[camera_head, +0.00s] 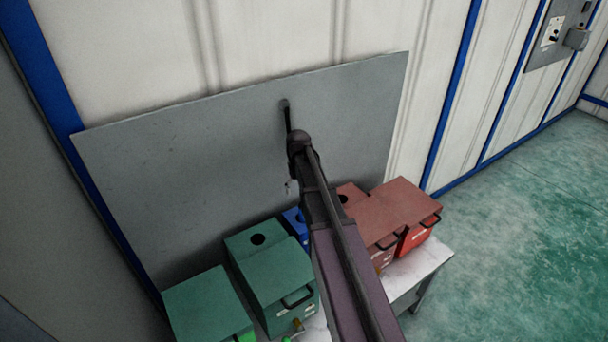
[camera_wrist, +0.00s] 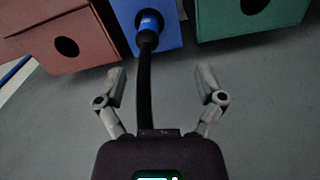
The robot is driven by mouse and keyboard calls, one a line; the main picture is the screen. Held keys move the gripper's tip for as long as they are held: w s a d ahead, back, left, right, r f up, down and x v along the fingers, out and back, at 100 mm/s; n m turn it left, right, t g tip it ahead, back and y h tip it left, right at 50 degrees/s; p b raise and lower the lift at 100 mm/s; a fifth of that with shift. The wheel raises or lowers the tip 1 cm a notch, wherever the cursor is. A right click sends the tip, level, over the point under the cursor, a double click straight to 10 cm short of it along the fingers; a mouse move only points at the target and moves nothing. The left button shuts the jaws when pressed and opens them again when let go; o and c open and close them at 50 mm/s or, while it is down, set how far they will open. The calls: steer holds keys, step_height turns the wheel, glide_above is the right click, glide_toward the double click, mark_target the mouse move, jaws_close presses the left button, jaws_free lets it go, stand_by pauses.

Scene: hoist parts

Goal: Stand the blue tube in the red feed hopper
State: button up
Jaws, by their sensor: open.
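The blue tube (camera_wrist: 148,20) shows in the wrist view in front of the blue box, with a dark strip running from it toward my gripper's palm. I cannot tell how deep it sits in the blue box's opening. My gripper (camera_wrist: 162,78) is open, its two fingers spread on either side of the dark strip, apart from the tube. The red feed hopper (camera_head: 400,207) is at the right of the row in the head view, its round hole partly beside my arm. It also shows at the left of the wrist view (camera_wrist: 30,40). The tube is not distinguishable in the head view.
A blue box (camera_head: 291,222) stands between the red hopper and the green boxes (camera_head: 270,270), partly hidden by my arm. A pale table (camera_head: 425,268) bears the row. A grey board (camera_head: 200,165) rises behind it. The green floor at right is clear.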

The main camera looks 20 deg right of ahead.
mark_target(302, 220)
steer(key=shift+w+d+r, duration=0.2)
steer(key=shift+w+d, duration=0.35)
steer(key=shift+w+d+r, duration=0.2)
steer(key=shift+w+d, duration=0.3)
steer(key=shift+f, duration=0.1)
step_height(302, 220, down, 14)
steer(key=b, duration=1.3)
steer(key=shift+r+b, duration=0.2)
steer(key=shift+b, duration=0.1)
jaws_close()
steer(key=shift+r, duration=0.15)
